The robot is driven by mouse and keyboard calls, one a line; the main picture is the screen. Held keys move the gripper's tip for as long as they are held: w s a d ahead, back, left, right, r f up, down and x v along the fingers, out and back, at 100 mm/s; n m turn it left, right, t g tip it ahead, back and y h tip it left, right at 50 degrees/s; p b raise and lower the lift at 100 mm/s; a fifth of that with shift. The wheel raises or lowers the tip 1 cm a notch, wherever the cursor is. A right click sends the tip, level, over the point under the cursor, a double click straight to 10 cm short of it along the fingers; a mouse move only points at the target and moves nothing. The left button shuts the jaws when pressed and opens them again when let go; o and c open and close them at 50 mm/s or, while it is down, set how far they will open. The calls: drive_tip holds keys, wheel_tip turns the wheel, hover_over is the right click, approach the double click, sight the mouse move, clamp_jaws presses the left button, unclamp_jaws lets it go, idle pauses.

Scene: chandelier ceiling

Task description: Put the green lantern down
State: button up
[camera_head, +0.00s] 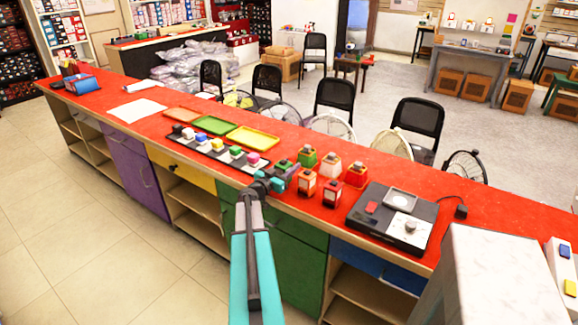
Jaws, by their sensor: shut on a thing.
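My gripper (288,178) is over the red counter (480,203), at the left edge of a group of small lanterns. It is shut on the green lantern (283,164). The lantern's dark green top shows just behind the jaws, and its lower part is hidden by them. I cannot tell whether its base touches the counter. Other lanterns stand close to the right: a second green one (306,158), a pale one (330,169), a red one (356,174), an orange one (306,187) and a dark red one (332,194).
A black device (375,228) with a dial lies to the right of the lanterns. To the left are a checkered strip (190,146) with several coloured blocks, and green (213,124), yellow (252,139) and brown trays (181,114). Bare counter lies farther left around a white sheet (137,110).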

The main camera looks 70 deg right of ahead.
drive_tip(key=shift+f, duration=0.1)
drive_tip(key=o, duration=1.4)
drive_tip(key=shift+f+b, duration=0.2)
drive_tip(key=shift+b, duration=0.45)
drive_tip(key=b+v, duration=0.2)
drive_tip(key=v, duration=1.2)
drive_tip(key=shift+d, duration=0.15)
